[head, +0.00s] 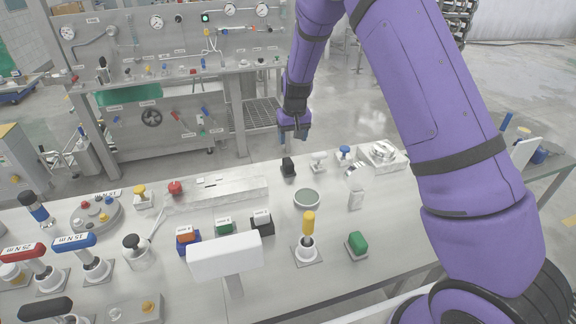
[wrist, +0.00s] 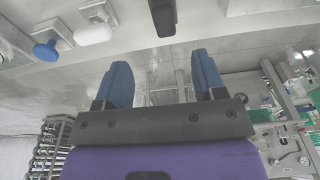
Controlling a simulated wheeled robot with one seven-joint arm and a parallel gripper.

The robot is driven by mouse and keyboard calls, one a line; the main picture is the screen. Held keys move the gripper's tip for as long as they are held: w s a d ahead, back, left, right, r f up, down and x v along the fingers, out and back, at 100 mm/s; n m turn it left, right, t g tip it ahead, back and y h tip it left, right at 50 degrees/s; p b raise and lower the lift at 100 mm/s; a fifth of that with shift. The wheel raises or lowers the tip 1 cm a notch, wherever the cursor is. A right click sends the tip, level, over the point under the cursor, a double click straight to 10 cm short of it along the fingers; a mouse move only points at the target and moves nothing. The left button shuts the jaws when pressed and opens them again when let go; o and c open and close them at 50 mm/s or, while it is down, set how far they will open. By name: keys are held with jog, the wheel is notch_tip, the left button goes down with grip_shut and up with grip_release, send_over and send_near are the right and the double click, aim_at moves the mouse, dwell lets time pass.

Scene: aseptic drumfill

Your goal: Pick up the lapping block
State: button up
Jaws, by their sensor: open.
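I cannot tell for sure which thing is the lapping block. A small dark block (head: 288,167) stands near the table's far edge; it also shows at the top middle of the wrist view (wrist: 163,14). My gripper (head: 295,132) hangs just beyond the far edge, behind and above the dark block. In the wrist view my gripper (wrist: 163,78) is open, with nothing between its blue fingers. The dark block lies ahead of the gap, apart from the fingers.
A white-knobbed fitting (head: 318,161) and a blue-knobbed fitting (head: 345,153) stand right of the dark block. A grey-green bowl (head: 306,199) and a clear jar (head: 356,198) stand nearer. A metal slab (head: 216,193) lies to the left. A gauge panel stands behind.

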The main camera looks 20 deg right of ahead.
aim_at(288, 161)
jog(key=shift+w+a+f, duration=0.1)
jog(key=shift+w+f, duration=0.15)
jog(key=shift+f, duration=0.3)
jog(key=shift+w+f, duration=0.25)
jog(key=shift+f, duration=0.3)
jog(key=f, duration=0.3)
jog(key=w+f, duration=0.1)
jog(key=f, duration=0.6)
jog(key=shift+w+a+f, duration=0.2)
jog(key=shift+a+f, duration=0.1)
jog(key=shift+f, duration=0.1)
jog(key=c, duration=1.1)
jog(key=shift+o, duration=0.3)
